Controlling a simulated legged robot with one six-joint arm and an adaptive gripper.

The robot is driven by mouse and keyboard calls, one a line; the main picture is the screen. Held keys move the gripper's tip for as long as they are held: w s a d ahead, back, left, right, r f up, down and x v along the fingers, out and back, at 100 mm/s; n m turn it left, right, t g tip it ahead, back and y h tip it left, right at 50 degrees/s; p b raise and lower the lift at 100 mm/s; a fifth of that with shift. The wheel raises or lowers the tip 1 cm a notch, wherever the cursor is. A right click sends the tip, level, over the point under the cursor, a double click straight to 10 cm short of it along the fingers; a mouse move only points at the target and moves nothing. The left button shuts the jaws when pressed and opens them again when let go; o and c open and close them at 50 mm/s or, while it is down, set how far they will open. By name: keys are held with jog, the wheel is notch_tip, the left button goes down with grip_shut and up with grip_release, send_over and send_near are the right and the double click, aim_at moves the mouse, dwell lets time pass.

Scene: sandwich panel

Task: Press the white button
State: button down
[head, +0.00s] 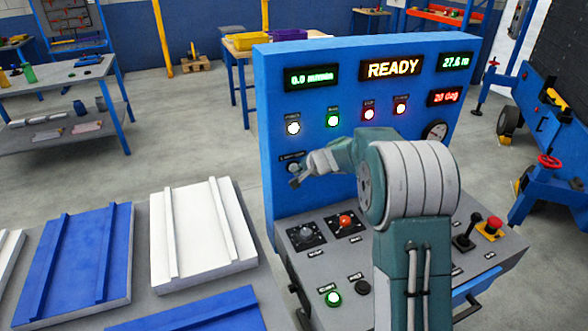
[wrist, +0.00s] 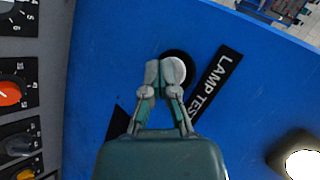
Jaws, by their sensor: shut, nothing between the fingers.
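A blue control panel (head: 330,205) stands in front of me. A white button (wrist: 179,70) in a dark round collar sits beside a black "LAMP TEST" label (wrist: 216,80) in the wrist view. In the head view the button is mostly hidden behind my gripper (head: 298,177). My gripper (wrist: 158,72) is shut and empty, its fingertips overlapping the left part of the button in the wrist view. I cannot tell whether they touch it. A lit white round lamp or button (head: 293,127) is higher on the panel; it also shows in the wrist view (wrist: 303,164).
The sloped console below carries a red-orange knob (head: 345,221), a lit green button (head: 333,298) and a red mushroom button (head: 494,223). White and blue panels lie at left.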

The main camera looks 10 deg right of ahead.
jog(key=shift+s, duration=0.1)
jog(key=shift+s+d, duration=0.15)
jog(key=shift+s, duration=0.5)
jog(key=s, duration=0.2)
jog(key=s+d, duration=0.1)
jog(key=s, duration=0.2)
dwell(0.7)
